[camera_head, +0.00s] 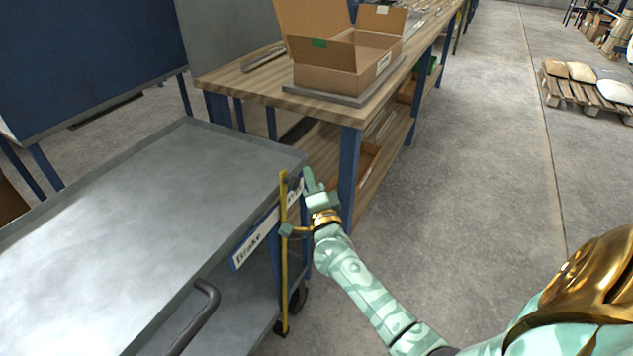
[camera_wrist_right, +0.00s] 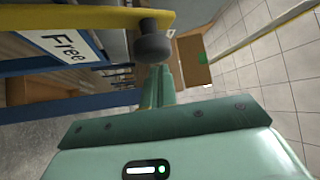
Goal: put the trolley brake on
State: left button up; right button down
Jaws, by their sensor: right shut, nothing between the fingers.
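A yellow lever (camera_head: 284,255) stands upright between the labels, at the Free end. Its dark round knob (camera_wrist_right: 153,44) shows in the right wrist view. My right gripper (camera_head: 309,178) is shut and empty, just right of the lever's top. Its fingertips (camera_wrist_right: 160,75) are close to the knob; I cannot tell if they touch. My left gripper is out of view.
A wooden workbench (camera_head: 240,84) with blue legs stands just behind the trolley, holding an open cardboard box (camera_head: 340,65). A dark curved handle (camera_head: 203,308) sticks out at the trolley's near side. The floor at the right is free, with a loaded pallet (camera_head: 580,97) further back.

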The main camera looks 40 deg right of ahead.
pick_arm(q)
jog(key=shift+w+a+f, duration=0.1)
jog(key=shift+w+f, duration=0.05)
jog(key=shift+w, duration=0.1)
pick_arm(e)
jog(key=shift+s+a+f, duration=0.2)
jog(key=shift+a, duration=0.5)
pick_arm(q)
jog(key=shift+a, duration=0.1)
